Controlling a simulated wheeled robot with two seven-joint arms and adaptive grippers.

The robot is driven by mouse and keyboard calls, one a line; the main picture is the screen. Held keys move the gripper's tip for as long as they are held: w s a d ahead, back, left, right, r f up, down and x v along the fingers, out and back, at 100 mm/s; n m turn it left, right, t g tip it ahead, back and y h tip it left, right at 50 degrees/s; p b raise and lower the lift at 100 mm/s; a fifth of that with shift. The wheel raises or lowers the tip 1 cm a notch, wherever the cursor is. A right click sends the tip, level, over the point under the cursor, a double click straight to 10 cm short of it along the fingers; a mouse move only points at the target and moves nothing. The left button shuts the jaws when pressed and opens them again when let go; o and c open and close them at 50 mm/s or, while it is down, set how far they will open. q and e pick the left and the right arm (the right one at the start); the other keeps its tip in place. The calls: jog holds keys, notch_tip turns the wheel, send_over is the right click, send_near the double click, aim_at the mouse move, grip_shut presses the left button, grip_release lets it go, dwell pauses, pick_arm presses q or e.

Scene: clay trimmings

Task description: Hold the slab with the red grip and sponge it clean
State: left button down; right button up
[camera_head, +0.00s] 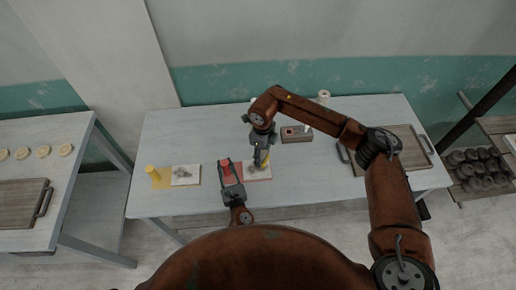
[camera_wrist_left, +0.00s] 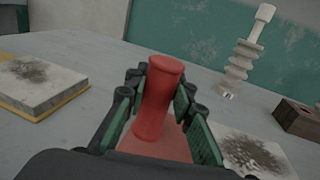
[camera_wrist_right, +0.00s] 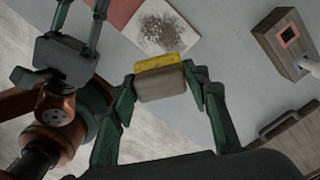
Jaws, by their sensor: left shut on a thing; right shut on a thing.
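A red upright grip (camera_head: 226,167) stands on a red board (camera_head: 249,178), which bears a pale slab with a dark grey smear (camera_wrist_right: 165,32). The smeared slab shows in the left wrist view (camera_wrist_left: 250,152). My left gripper (camera_head: 231,180) is shut around the red grip, also seen in the left wrist view (camera_wrist_left: 158,100). My right gripper (camera_head: 262,158) is shut on a yellow and tan sponge (camera_wrist_right: 160,80). In the right wrist view the sponge appears just beside the slab's edge; contact cannot be told. The right arm partly hides the slab in the head view.
A second smeared slab (camera_head: 186,174) lies on a yellow board with a yellow grip (camera_head: 153,172) at left. A wooden box (camera_head: 296,134) stands behind, a wooden tray (camera_head: 405,148) at right. A pale ridged column (camera_wrist_left: 243,60) stands at the back.

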aim_at(266, 163)
jog(key=s+f+n, duration=0.1)
jog(key=f, duration=0.1)
jog(key=s+d+f+n, duration=0.1)
jog(key=n, duration=0.1)
jog(key=shift+s+d+f+n, duration=0.1)
jog(key=shift+s+f+n, duration=0.1)
jog(key=shift+f+n, duration=0.15)
jog(key=shift+f, duration=3.35)
jog(key=shift+w+f, duration=0.5)
jog(key=shift+w, duration=0.1)
jog(key=shift+c, duration=0.4)
jog(key=shift+w+f, duration=0.1)
jog(key=shift+w, duration=4.4)
jog(key=shift+a, duration=0.9)
jog(key=shift+s+a, duration=0.25)
jog(key=shift+s+d, duration=0.1)
jog(key=shift+s, duration=4.8)
jog(key=shift+a, duration=0.85)
jog(key=shift+w+a, duration=0.2)
jog(key=shift+w, duration=4.9)
jog(key=shift+a, duration=0.8)
jog(key=shift+s+a, duration=0.15)
jog(key=shift+a, duration=0.1)
jog(key=shift+s+d, duration=0.1)
jog(key=shift+s, duration=4.5)
jog(key=shift+s+r, duration=0.15)
jog(key=shift+r, duration=0.45)
jog(key=shift+s+r, duration=0.15)
jog(key=shift+r, duration=3.35)
